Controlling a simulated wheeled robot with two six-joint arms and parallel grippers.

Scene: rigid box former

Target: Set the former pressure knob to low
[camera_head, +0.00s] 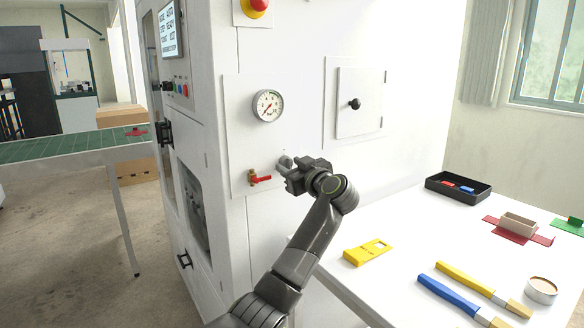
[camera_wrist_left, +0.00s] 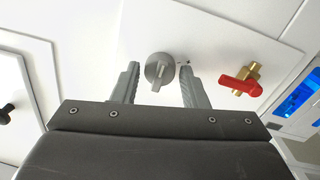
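The pressure knob (camera_head: 285,161) is a grey round knob on the white machine panel, below the pressure gauge (camera_head: 268,105). My left gripper (camera_head: 288,174) is right at it and partly covers it in the head view. In the left wrist view, the knob (camera_wrist_left: 160,70) sits between the two separated fingers, with visible gaps on both sides. Its raised bar points toward the gripper body. Small dark marks are beside the knob, too small to read. My left gripper is open. My right gripper is not in view.
A red-handled brass valve (camera_wrist_left: 240,82) is close beside the knob; it also shows in the head view (camera_head: 259,178). A panel with a black knob (camera_head: 354,104) is to the upper right. The white table (camera_head: 400,240) at right holds a yellow piece, brushes and a black tray.

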